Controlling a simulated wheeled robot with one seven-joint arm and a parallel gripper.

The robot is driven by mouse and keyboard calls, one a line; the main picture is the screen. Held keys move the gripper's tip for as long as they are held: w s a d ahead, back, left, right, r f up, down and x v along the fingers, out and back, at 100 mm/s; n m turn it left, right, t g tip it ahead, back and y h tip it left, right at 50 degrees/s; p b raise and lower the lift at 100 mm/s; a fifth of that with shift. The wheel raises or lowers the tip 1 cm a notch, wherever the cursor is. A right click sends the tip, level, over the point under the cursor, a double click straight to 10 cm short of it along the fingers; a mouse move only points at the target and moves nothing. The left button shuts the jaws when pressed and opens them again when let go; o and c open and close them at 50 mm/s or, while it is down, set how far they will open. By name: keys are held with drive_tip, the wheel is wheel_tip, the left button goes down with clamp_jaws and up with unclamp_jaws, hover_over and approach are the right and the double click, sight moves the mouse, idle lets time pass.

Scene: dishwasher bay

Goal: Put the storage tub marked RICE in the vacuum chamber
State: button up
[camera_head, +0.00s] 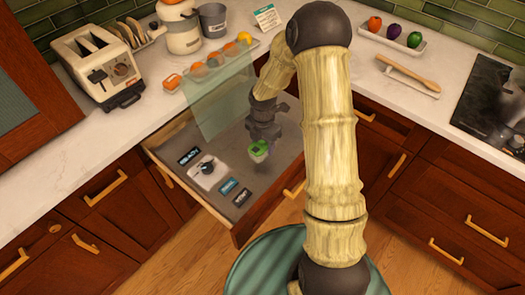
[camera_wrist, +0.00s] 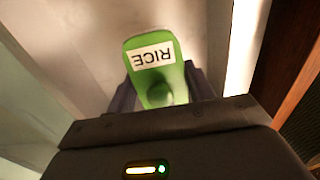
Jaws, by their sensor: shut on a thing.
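The storage tub marked RICE has a green lid with a white label and a round knob in the wrist view (camera_wrist: 153,72). It also shows as a small green shape in the head view (camera_head: 259,149). My gripper (camera_wrist: 160,95) is shut on the tub, with its dark fingers on either side of it. In the head view my gripper (camera_head: 262,140) hangs over the pulled-out drawer (camera_head: 270,172). The vacuum chamber appears to be in this drawer, with a clear greenish lid (camera_head: 220,100) standing raised. I cannot tell whether the tub touches the drawer's surface.
A control panel with a dark knob (camera_head: 207,172) and small labels lies at the drawer's front left. A tray of orange tubs (camera_head: 200,69), a toaster (camera_head: 100,65) and a pot (camera_head: 214,20) stand on the counter behind. A vegetable tray (camera_head: 392,36) is at the back right.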

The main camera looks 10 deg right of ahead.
drive_tip(key=shift+f, duration=0.35)
drive_tip(key=shift+w, duration=0.1)
drive_tip(key=shift+f, duration=0.2)
wheel_tip(320, 180, down, 3)
drive_tip(key=shift+f, duration=0.25)
drive_tip(key=shift+a, duration=0.1)
drive_tip(key=shift+s, duration=0.2)
